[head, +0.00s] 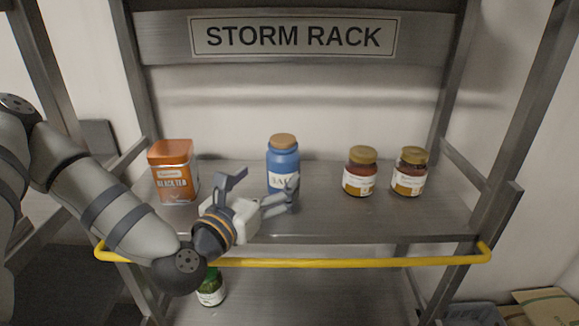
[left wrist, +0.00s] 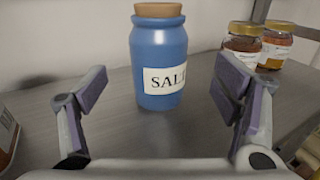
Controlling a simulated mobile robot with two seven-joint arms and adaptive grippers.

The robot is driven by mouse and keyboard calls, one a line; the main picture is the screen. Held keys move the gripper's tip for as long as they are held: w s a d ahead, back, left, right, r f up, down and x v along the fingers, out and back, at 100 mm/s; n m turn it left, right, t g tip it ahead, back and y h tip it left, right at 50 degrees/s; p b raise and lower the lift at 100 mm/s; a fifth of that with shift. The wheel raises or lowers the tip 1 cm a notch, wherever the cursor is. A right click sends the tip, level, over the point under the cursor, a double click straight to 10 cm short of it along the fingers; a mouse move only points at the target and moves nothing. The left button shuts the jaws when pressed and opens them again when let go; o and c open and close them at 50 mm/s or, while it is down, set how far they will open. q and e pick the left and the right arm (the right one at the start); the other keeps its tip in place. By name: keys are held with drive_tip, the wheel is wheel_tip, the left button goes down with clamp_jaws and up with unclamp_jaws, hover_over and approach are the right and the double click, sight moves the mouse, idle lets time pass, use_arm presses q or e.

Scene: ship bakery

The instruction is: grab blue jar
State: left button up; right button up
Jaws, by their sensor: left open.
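The blue jar (head: 283,158) has a cork lid and a white label reading "SALT". It stands upright on the rack's shelf, near the middle. My left gripper (head: 264,189) is open in front of the jar, and its fingers hide part of the jar's lower body in the head view. In the left wrist view the jar (left wrist: 158,60) stands beyond and between the two open fingers (left wrist: 160,98), with no contact visible. My right gripper is not in view.
An orange black tea tin (head: 173,172) stands left of the jar. Two amber jars with gold lids (head: 360,172) (head: 409,172) stand to the right. A yellow rail (head: 350,263) runs along the shelf front. A green jar (head: 211,289) is on the lower shelf.

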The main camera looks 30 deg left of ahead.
sight(283, 160)
use_arm(q)
drive_tip(key=w, duration=0.5)
drive_tip(key=w+a, duration=0.1)
drive_tip(key=w, duration=0.1)
drive_tip(key=shift+w+r, duration=0.15)
drive_tip(key=shift+w, duration=0.2)
drive_tip(key=c, duration=1.8)
drive_tip(key=shift+r, duration=0.1)
drive_tip(key=shift+c, duration=0.5)
